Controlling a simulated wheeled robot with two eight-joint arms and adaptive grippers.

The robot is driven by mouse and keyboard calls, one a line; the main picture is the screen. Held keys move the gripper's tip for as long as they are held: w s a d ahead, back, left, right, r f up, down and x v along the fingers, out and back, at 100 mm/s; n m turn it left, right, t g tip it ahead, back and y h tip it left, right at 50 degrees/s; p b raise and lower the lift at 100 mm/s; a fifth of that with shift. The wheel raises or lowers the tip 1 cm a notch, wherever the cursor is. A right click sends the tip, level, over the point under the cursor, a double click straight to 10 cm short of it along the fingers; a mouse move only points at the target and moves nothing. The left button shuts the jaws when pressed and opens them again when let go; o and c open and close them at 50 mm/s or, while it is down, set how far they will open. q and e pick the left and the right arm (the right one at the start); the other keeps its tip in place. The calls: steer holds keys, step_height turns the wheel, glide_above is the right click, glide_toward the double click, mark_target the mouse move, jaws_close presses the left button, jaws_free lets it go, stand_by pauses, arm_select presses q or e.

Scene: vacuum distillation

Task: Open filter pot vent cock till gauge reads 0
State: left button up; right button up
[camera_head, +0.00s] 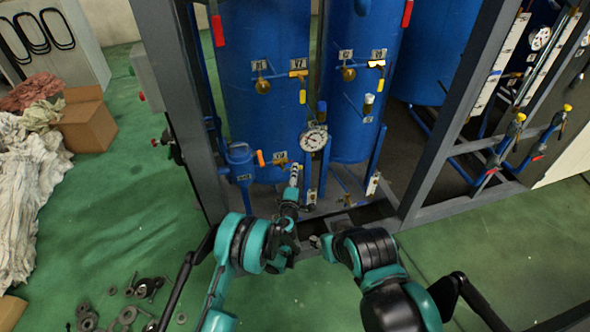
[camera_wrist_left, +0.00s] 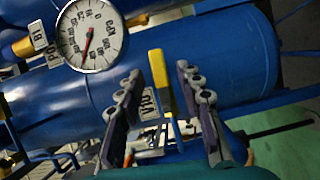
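A yellow cock handle (camera_wrist_left: 158,80) with a label plate beside it stands between the fingers of my left gripper (camera_wrist_left: 160,88) in the left wrist view. The fingers are apart, with a gap visible on each side of the handle. In the head view my left gripper (camera_head: 293,178) is just below a labelled valve (camera_head: 281,160) on the blue vessel. The round white gauge (camera_head: 314,139) is up and to its right. In the left wrist view the gauge (camera_wrist_left: 91,35) appears tilted, with its red needle away from the 0 mark.
Two blue vessels (camera_head: 264,80) (camera_head: 358,90) stand inside a grey frame (camera_head: 180,90). Other yellow-handled cocks (camera_head: 301,75) sit higher up. An orange-handled valve (camera_head: 261,158) is close on the left. Thin blue pipes surround the gripper. Green floor is clear at the right.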

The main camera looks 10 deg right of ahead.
arm_select(q)
steer(key=v, duration=0.4)
steer(key=shift+s+a, duration=0.1)
steer(key=shift+s, duration=0.1)
stand_by(0.3)
